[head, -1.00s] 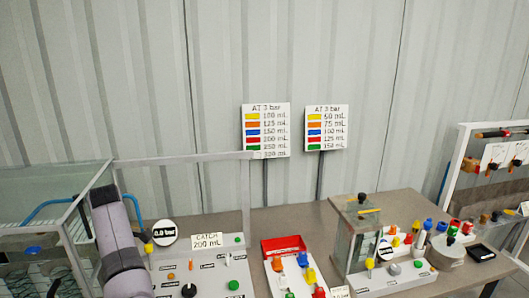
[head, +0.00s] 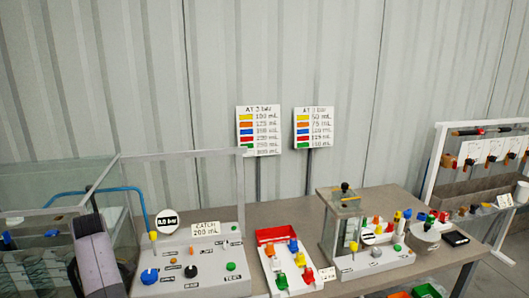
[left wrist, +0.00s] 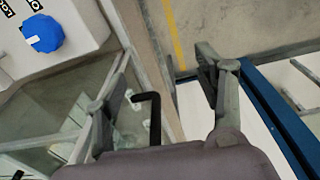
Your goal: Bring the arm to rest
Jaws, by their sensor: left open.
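My left arm (head: 97,258) shows as a purple-grey link at the lower left of the head view, in front of the clear tank; its gripper is outside that view. In the left wrist view my left gripper (left wrist: 160,85) has its two grey fingers spread wide, with nothing held. A black bent rod (left wrist: 153,118) shows between the fingers; I cannot tell how far away it is. A blue knob (left wrist: 42,33) on a pale panel lies to the left of the fingers. My right gripper is in neither view.
A grey control panel (head: 205,262) stands beside the clear tank (head: 35,235). A blue edge (left wrist: 275,110) runs right of the gripper. Floor shows beyond the fingers.

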